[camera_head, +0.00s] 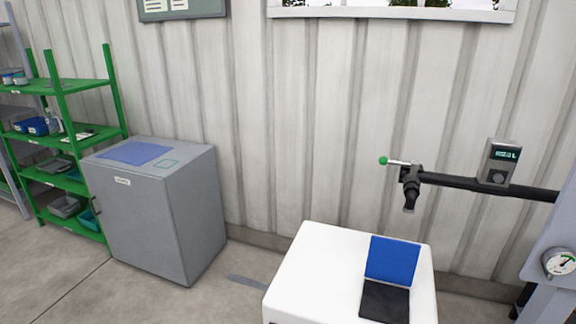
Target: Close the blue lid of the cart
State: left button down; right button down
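A white cart (318,262) stands at the bottom right of centre in the head view. Its blue lid (393,260) is open and stands raised at the far edge of a dark square opening (385,301) in the cart's top. The inside of the opening is too dark to make out. The front of the cart is cut off by the bottom edge of the picture. Neither my left nor my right gripper is in view.
A grey cabinet (165,215) with a blue panel on top stands at the left, beside a green shelf (62,135) with bins. A black pipe (450,181) with a green-knobbed valve lever (384,160) runs behind the cart. A gauge (560,263) is at the right.

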aim_at(390, 260)
jog(key=i+j, duration=0.1)
jog(key=i, duration=0.5)
jog(key=i+z, duration=0.2)
jog(key=z, duration=0.25)
jog(key=i+j+z, duration=0.2)
jog(key=z, duration=0.25)
jog(key=i+j+z, duration=0.2)
jog(key=z, duration=0.25)
